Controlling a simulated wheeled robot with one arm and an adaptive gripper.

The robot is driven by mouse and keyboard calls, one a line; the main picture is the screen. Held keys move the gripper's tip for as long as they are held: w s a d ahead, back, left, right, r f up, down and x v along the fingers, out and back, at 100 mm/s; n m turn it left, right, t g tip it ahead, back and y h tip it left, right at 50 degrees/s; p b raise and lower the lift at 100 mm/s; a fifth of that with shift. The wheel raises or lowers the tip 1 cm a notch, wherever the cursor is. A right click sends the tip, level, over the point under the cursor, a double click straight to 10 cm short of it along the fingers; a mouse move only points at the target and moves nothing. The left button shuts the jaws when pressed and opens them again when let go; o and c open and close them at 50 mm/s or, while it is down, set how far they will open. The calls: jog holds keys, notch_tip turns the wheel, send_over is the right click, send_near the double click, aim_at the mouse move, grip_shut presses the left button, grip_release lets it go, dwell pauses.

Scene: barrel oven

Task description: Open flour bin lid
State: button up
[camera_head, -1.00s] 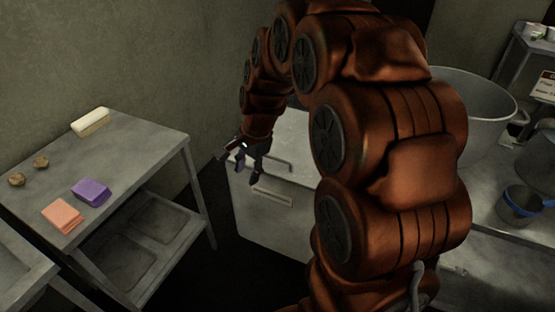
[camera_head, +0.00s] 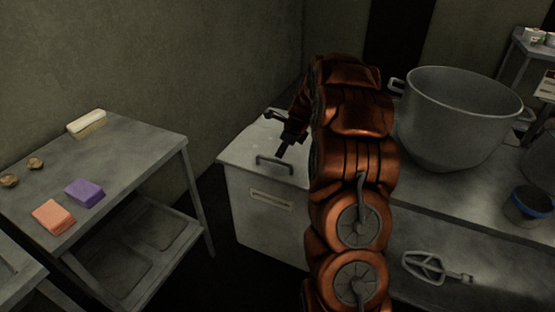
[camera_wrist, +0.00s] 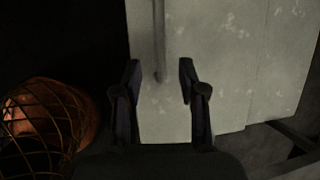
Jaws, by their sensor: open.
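The flour bin (camera_head: 250,218) is a pale grey box with a small label on its front, standing between the side table and the worktop. Its lid (camera_head: 243,148) lies flat and closed on top. My gripper (camera_head: 284,150) is over the lid, close to the handle. In the wrist view my gripper (camera_wrist: 159,85) is open and empty, its fingers spread. The handle (camera_wrist: 159,40) shows as a bar lined up with the gap between them. Whether they touch it cannot be told.
A side table (camera_head: 140,140) at left holds a brush (camera_head: 86,123), a purple cloth (camera_head: 84,192) and an orange cloth (camera_head: 53,216). A wall stands behind the bin.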

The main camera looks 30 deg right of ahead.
aim_at(277, 161)
jog(key=shift+p+x, duration=0.4)
jog(key=shift+x, duration=3.3)
grip_shut()
